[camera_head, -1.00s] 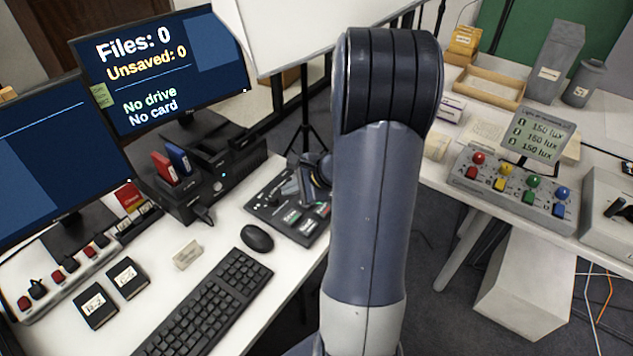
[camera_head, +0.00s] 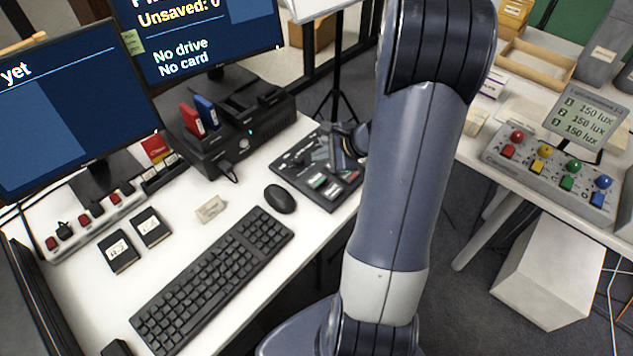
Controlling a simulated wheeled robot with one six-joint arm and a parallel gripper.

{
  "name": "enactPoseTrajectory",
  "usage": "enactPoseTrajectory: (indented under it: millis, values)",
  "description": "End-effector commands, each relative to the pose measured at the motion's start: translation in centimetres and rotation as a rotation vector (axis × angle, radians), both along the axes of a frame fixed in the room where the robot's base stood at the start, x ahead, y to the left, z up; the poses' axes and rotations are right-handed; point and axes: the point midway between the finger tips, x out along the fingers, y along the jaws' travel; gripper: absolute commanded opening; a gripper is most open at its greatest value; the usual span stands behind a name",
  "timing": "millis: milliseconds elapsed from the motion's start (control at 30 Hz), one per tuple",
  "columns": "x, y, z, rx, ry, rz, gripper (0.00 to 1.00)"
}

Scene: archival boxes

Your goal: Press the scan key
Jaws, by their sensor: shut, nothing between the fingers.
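My gripper (camera_head: 329,158) is over the panel's far right part, shut and empty. It is small and partly hidden behind my arm, and I cannot tell whether its tips touch the panel. The right monitor (camera_head: 240,30) shows "Unsaved: 0", "No drive" and "No card".
A keyboard (camera_head: 212,275) and mouse (camera_head: 280,199) lie left of the panel. A black dock (camera_head: 225,145) holds a red and a blue cartridge. A second desk at right carries a box with coloured knobs (camera_head: 550,175) and a lux display (camera_head: 585,118). A gap separates the desks.

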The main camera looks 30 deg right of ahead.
Motion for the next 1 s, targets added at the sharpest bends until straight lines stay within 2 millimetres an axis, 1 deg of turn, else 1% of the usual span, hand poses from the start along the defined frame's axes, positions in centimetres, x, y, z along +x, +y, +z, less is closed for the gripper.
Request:
enactPoseTrajectory:
  millis: [33, 200, 400, 533, 1000]
  values:
    - [0.0, 0.0, -1.4, 0.001, 0.002, 0.0, 0.0]
    - [0.0, 0.0, -4.0, 0.001, 0.002, -0.001, 0.0]
    - [0.0, 0.0, -5.6, 0.0, 0.0, 0.0, 0.0]
    - [0.0, 0.0, -5.8, 0.0, -0.001, -0.001, 0.0]
    - [0.0, 0.0, -5.7, 0.001, 0.0, -0.001, 0.0]
